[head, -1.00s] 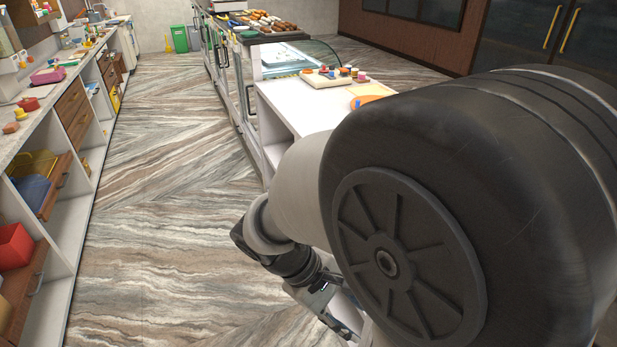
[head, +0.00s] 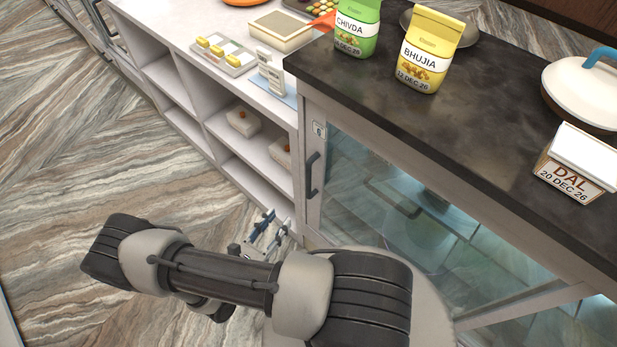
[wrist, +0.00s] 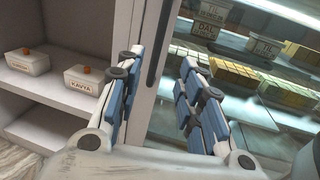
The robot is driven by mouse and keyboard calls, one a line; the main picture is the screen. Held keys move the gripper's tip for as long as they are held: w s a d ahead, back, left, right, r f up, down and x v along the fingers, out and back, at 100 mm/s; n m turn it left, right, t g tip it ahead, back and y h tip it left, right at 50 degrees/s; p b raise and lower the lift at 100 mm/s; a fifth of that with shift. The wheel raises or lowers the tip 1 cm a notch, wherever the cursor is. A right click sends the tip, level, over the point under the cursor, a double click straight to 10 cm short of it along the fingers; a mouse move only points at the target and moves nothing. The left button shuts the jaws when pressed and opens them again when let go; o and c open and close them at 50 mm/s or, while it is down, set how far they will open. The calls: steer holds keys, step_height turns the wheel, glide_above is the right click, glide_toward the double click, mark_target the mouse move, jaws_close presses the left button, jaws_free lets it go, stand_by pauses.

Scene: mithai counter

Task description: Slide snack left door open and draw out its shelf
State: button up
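A glass-fronted cabinet door (head: 400,215) with a pale frame stands below the dark countertop. It looks shut. A dark vertical handle (head: 313,174) sits on its left frame, under a small tag (head: 318,130) marked 6. In the wrist view the handle (wrist: 156,58) appears between my two fingers, with no visible contact. My gripper (head: 268,228) is low in front of the door's left edge. In the wrist view it (wrist: 160,85) is open and empty. Behind the glass, a shelf (wrist: 238,118) carries blocks of sweets and labelled containers. Which door this is by name, I cannot tell.
On the dark countertop stand a green CHIVDA bag (head: 357,28), a yellow BHUJIA bag (head: 428,52), a DAL box (head: 577,165) and a lidded pot (head: 580,92). Left are open white shelves (head: 215,110) with small boxes, including KAVYA (wrist: 88,80). Floor (head: 90,150) is clear at left.

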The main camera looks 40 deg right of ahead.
mark_target(307, 182)
steer(key=b+x, duration=0.2)
steer(key=x, duration=1.5)
steer(key=shift+w+d+f, duration=0.1)
steer(key=shift+w+d, duration=0.1)
jaws_close()
